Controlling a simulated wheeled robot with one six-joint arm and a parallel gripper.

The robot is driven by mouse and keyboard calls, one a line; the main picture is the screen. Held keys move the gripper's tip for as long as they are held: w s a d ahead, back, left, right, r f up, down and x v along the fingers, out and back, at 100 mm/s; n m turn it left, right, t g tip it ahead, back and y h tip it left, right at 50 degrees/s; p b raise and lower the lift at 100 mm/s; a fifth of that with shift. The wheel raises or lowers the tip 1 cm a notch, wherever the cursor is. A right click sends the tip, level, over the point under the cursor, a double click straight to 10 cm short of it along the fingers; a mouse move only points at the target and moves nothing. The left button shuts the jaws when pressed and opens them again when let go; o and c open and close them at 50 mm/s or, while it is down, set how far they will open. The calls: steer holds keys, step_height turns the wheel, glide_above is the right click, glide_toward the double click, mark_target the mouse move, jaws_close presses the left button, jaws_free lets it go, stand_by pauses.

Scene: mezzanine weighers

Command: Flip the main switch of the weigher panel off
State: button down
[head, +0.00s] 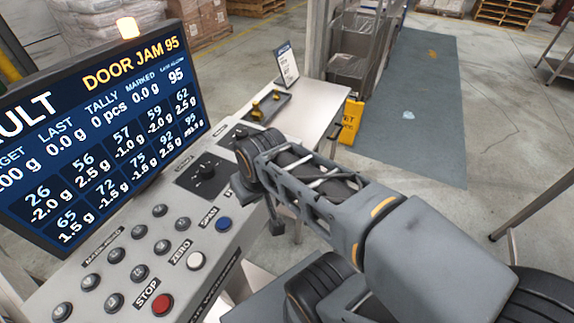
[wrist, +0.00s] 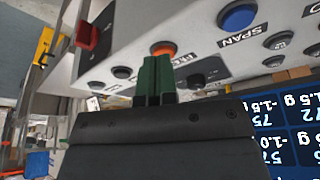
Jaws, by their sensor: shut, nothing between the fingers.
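The weigher panel (head: 130,240) is a sloping grey console at the left of the head view, and its face crosses the top of the wrist view (wrist: 200,75). A red switch (wrist: 88,36) on a dark plate sits at the panel's left end in the wrist view. It looks like the main switch; its on or off position is unclear. My gripper (wrist: 156,72) has green fingers, shut and empty, in front of the panel, to the right of and below the red switch in the picture. In the head view my arm hides the fingers and the red switch.
An orange button (wrist: 163,49) is partly behind my fingers, beside a black knob (wrist: 195,80) and the blue SPAN button (wrist: 237,15). A red STOP button (head: 162,304) and a fault screen (head: 95,120) are at left. A white table (head: 318,98) with a tray stands beyond.

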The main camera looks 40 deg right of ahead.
steer(key=shift+s+d, duration=0.1)
